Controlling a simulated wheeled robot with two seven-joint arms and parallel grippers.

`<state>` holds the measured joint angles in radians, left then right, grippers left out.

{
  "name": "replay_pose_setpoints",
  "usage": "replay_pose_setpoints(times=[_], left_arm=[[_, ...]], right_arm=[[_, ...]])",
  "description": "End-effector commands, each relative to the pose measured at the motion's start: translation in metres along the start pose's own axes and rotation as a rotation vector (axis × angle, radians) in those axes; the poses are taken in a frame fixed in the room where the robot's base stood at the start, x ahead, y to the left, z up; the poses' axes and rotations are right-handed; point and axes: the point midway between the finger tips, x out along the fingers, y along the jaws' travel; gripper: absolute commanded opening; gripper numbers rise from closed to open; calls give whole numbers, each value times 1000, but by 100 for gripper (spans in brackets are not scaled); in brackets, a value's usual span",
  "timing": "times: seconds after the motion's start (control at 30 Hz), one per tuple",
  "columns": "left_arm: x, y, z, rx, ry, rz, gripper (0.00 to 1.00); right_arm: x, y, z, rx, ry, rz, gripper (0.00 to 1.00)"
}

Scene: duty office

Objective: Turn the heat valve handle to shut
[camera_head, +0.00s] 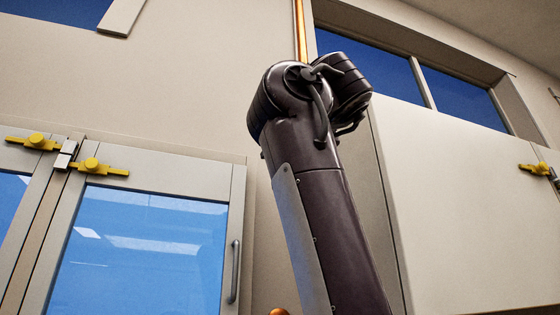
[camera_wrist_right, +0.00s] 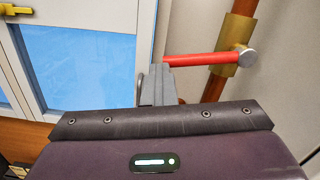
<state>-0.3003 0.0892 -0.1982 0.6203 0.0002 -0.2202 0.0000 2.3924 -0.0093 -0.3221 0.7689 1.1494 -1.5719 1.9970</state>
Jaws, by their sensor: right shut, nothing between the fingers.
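The valve handle (camera_wrist_right: 195,59) is a red bar in the right wrist view. It runs left from a brass valve body (camera_wrist_right: 224,70) with a round silver cap, and lies roughly crosswise to the copper pipe (camera_wrist_right: 214,88). My right gripper (camera_wrist_right: 157,72) is shut and empty, its grey fingers at the free left end of the handle. I cannot tell whether they touch it. In the head view, my arm hides the valve and handle, and only an upper stretch of the copper pipe (camera_head: 299,30) shows clearly. My left gripper is not in view.
Glazed double doors (camera_head: 146,250) with yellow latches (camera_head: 92,165) and a grey pull handle (camera_head: 235,271) stand left of the pipe. A pale panel (camera_head: 470,200) with another yellow latch (camera_head: 535,169) is at the right. High windows (camera_head: 375,65) sit above.

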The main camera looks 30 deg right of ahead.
Motion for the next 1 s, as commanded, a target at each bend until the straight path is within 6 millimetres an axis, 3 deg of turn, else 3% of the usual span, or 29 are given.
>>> replay_pose_setpoints(times=[0.23,1.0], left_arm=[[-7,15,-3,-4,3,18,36],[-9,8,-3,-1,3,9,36]], right_arm=[[2,-1,9,-1,4,-3,0],[4,-3,10,-1,4,-4,0]])
